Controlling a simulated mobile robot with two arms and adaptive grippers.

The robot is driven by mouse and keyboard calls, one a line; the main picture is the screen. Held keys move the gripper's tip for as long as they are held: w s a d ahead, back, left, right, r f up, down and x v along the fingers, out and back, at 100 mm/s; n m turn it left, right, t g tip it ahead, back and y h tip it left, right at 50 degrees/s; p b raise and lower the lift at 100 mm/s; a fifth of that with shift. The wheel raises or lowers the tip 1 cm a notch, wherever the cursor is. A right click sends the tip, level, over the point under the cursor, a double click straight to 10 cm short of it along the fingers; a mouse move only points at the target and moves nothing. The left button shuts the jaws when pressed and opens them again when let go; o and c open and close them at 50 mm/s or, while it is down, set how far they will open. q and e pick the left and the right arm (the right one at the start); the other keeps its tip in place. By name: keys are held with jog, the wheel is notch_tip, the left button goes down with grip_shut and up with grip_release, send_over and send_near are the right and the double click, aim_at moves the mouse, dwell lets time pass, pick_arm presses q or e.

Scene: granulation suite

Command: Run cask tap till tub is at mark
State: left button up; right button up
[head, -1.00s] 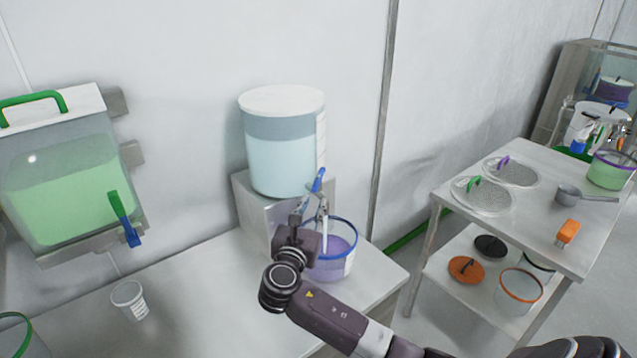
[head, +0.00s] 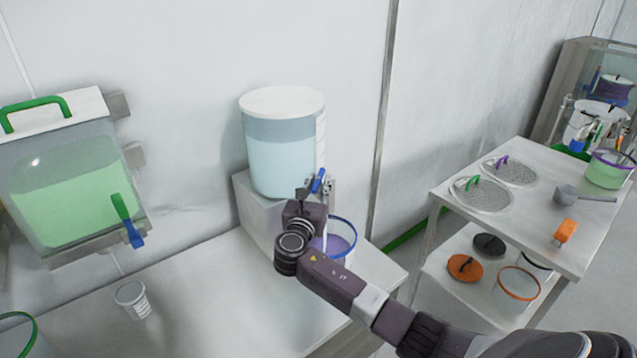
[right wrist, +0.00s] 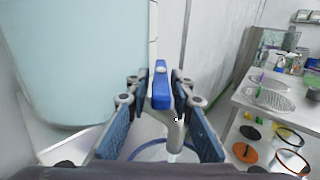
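The cask (head: 284,150) is a clear white-lidded drum of pale blue liquid on a grey stand by the wall. Its tap has a blue lever (head: 318,181), which shows upright in the right wrist view (right wrist: 161,85). My right gripper (head: 314,188) is at the tap. In the right wrist view its blue-padded fingers are apart, one on each side of the lever and spout (right wrist: 167,125). The blue-rimmed tub (head: 342,240) with purplish contents stands below, partly hidden by my right gripper and arm. I cannot make out its mark or its level. My left gripper is out of view.
A green-filled tank (head: 70,200) with a blue-and-green tap hangs at left. At right, a trolley (head: 530,210) carries sieves, a scoop and an orange-handled tool. The middle of the bench is clear.

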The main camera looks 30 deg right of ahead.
grip_shut()
jog(key=shift+f+m+g+h, duration=0.1)
jog(key=shift+m+g+h, duration=0.2)
jog(key=shift+g, duration=0.1)
jog(key=m+g+h+b, duration=0.1)
jog(key=m+g+b, duration=0.1)
jog(key=shift+a+g+h, duration=0.1)
jog(key=shift+g+h, duration=0.2)
jog(key=shift+h, duration=0.1)
jog(key=m+g+h+b, duration=0.1)
jog(key=m+g+b, duration=0.1)
jog(key=g+b, duration=0.1)
jog(key=m+g+h+b, duration=0.1)
jog(key=m+g+b, duration=0.1)
jog(key=b, duration=0.3)
jog(key=shift+f+g, duration=0.15)
jog(key=shift+g, duration=0.55)
jog(key=shift+r+m+g+h+b, duration=0.3)
jog(key=shift+m+g+b, duration=0.45)
jog(key=shift+b, duration=0.8)
